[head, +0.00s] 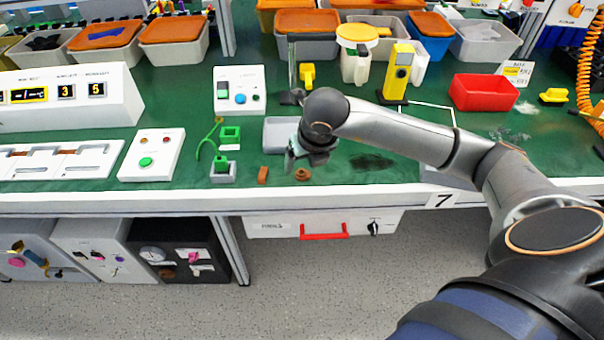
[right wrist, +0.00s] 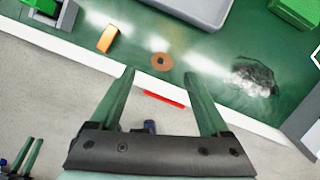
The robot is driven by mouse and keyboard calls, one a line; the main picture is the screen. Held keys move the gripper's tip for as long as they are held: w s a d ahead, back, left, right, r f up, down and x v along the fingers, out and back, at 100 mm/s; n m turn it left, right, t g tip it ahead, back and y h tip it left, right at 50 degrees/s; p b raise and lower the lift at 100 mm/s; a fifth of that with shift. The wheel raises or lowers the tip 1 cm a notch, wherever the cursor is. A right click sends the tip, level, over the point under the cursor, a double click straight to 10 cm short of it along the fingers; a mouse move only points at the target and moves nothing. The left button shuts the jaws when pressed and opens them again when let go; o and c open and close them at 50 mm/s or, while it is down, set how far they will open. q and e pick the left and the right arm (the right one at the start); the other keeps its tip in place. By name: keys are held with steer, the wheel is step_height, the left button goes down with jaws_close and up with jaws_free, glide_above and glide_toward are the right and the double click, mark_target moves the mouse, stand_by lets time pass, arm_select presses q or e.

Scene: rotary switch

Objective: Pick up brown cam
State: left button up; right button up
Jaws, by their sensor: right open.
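The brown cam (head: 302,174) is a small flat brown disc lying on the green bench top near the front edge. It also shows in the right wrist view (right wrist: 161,62), with a dark hole in its middle. My right gripper (head: 303,160) is above and just behind it in the head view. In the right wrist view my right gripper (right wrist: 159,76) is open and empty, its two fingers apart, with the cam just beyond and between the tips. Part of what looks like my left gripper (right wrist: 27,157) shows small at the lower left of that view.
An orange-brown block (head: 262,175) lies left of the cam. A green fixture (head: 222,172) stands farther left. A grey tray (head: 281,135) lies behind the gripper. A red bin (head: 485,92) and yellow device (head: 397,72) stand to the right. The bench's white front edge (head: 330,194) is close.

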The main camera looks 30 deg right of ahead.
mark_target(303, 173)
steer(key=x, duration=0.5)
steer(key=shift+s+d+f, duration=0.1)
steer(key=shift+d, duration=0.1)
steer(key=shift+c, duration=0.3)
jaws_close()
